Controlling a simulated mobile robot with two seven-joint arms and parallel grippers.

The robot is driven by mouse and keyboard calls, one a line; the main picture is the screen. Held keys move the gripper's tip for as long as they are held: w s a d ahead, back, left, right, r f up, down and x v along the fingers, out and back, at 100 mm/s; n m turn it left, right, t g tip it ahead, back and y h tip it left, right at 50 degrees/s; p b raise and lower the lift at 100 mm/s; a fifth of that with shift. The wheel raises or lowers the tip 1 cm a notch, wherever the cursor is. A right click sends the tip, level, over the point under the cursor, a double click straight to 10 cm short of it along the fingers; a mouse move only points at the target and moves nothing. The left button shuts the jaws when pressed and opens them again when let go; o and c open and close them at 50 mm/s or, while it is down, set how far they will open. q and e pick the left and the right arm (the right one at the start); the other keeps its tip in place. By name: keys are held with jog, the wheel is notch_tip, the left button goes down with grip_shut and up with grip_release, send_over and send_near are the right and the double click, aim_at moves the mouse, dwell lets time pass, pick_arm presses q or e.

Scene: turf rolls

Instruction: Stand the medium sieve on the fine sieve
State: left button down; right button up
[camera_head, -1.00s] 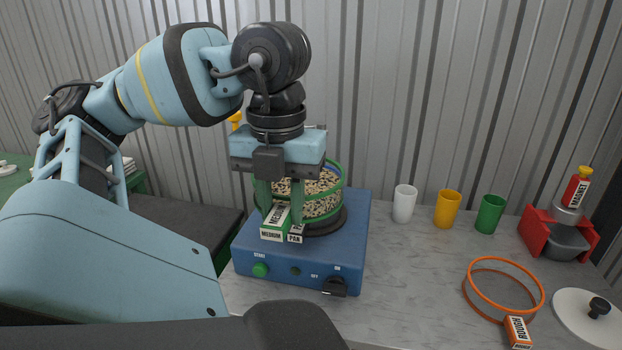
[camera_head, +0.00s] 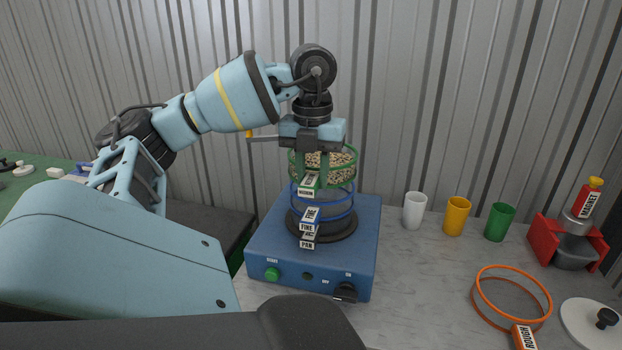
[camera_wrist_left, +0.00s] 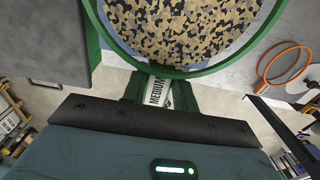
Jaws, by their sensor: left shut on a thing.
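The medium sieve (camera_head: 340,174) is a green ring filled with mixed tan and dark grains. My left gripper (camera_head: 311,178) is shut on its labelled green tab, which also shows between the fingers in the left wrist view (camera_wrist_left: 158,92). The sieve is roughly level over the fine sieve (camera_head: 340,212), a blue ring with a FINE tab. The two rims look very close; I cannot tell whether they touch. The fine sieve is stacked over the dark pan (camera_head: 308,244) on the blue shaker base (camera_head: 262,248). My right gripper is not in view.
White (camera_head: 414,211), yellow (camera_head: 457,217) and green (camera_head: 499,222) cups stand right of the shaker. The orange rough sieve (camera_head: 545,302), a lid (camera_head: 592,335) and a red holder (camera_head: 543,240) with a magnet (camera_head: 588,198) are farther right. Bare table lies between.

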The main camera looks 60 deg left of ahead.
pick_arm(q)
jog(key=shift+w+a, duration=0.25)
jog(key=shift+a, duration=0.15)
jog(key=shift+f, duration=1.75)
jog(key=shift+f, duration=0.15)
jog(key=c, duration=1.5)
grip_release()
jog(key=shift+f, duration=0.1)
jog(key=o, duration=0.4)
